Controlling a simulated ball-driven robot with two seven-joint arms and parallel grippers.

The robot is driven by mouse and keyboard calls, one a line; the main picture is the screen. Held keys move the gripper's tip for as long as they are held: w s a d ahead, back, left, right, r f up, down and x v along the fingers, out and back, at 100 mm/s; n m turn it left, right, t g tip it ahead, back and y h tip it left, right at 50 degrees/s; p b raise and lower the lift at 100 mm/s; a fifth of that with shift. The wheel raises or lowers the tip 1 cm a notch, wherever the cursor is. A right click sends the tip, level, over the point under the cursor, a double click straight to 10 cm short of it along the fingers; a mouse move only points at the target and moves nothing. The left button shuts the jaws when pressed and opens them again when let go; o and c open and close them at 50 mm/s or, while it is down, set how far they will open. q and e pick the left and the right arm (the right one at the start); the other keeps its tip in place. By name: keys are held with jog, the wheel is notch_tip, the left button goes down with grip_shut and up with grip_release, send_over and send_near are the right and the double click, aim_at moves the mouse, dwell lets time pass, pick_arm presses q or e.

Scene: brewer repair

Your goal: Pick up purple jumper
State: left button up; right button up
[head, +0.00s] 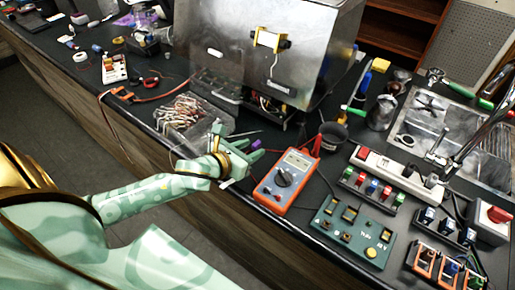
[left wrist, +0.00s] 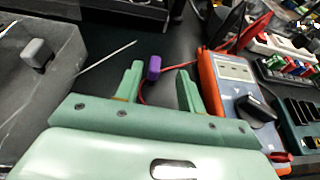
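The purple jumper (head: 255,143) is a small purple block on the dark bench, just left of the orange multimeter (head: 287,180). In the left wrist view the jumper (left wrist: 154,67) stands between the tips of the two green fingers, nearer the left finger. My left gripper (head: 240,146) is open around or just short of it; dark gaps show on both sides. The left wrist view also shows the gripper (left wrist: 160,72) with its fingers apart. I cannot tell how far the fingertips are above the bench. My right gripper is not in view.
A clear bag of wires (head: 187,115) lies left of the gripper. The multimeter (left wrist: 240,95) is close to the right finger, with a red lead passing behind the jumper. A metal brewer housing (head: 265,50) stands behind.

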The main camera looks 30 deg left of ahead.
aim_at(253, 145)
pick_arm(q)
jog(key=x, duration=0.1)
jog(key=b+x, duration=0.1)
jog(key=x, duration=0.3)
jog(key=shift+w+a+f, duration=0.15)
jog(key=shift+w+a, duration=0.05)
jog(key=shift+a, duration=0.05)
jog(key=shift+s, duration=0.1)
grip_shut()
